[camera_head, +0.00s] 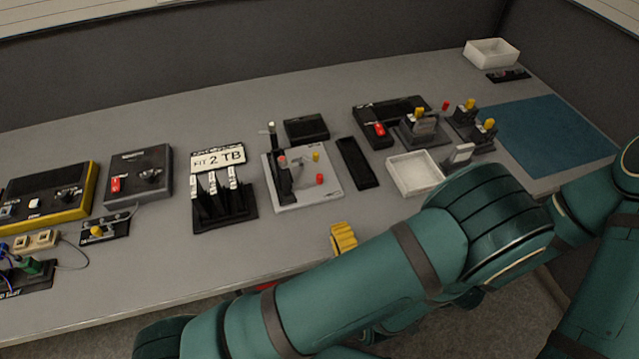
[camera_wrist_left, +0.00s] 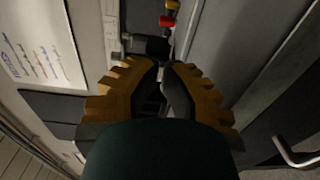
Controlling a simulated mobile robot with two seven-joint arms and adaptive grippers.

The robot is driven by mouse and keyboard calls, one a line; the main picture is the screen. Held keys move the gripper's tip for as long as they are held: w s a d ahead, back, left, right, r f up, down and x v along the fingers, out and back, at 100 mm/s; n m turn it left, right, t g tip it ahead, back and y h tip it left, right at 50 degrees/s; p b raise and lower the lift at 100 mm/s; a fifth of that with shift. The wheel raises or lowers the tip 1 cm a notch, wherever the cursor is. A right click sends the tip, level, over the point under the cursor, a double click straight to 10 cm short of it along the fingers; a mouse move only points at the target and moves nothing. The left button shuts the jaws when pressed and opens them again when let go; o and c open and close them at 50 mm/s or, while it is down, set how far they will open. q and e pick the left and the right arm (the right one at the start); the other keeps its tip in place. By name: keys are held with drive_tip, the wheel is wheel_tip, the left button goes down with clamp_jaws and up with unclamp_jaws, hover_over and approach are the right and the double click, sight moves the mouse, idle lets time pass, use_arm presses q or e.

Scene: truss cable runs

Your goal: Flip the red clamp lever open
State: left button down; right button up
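A grey fixture plate (camera_head: 303,194) lies mid-bench in the head view. It carries a dark upright clamp, a red tip (camera_head: 282,160), a red knob (camera_head: 319,180) and a yellow knob (camera_head: 316,157). I cannot tell which red part is the clamp lever, or its position. My left gripper (camera_head: 343,238) shows as a yellow ribbed finger in front of the plate, apart from it; my arm hides the rest. The left wrist view shows both fingers (camera_wrist_left: 166,72) close together, with nothing clearly held. A red part (camera_wrist_left: 167,20) is beyond them. My right gripper is not visible.
A black rack (camera_head: 225,208) with upright cards stands left of the plate, a dark tray (camera_head: 357,163) right of it. Farther right are a white bin (camera_head: 415,173), yellow-topped parts and a blue mat (camera_head: 545,135). Switch boxes (camera_head: 138,178) stand left. The front bench strip is mostly clear.

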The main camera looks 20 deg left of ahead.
sight(307, 184)
use_arm(q)
drive_tip(key=b+x, duration=0.2)
drive_tip(key=x, duration=1.2)
drive_tip(key=shift+f, duration=0.1)
drive_tip(key=shift+n+g+y, duration=0.3)
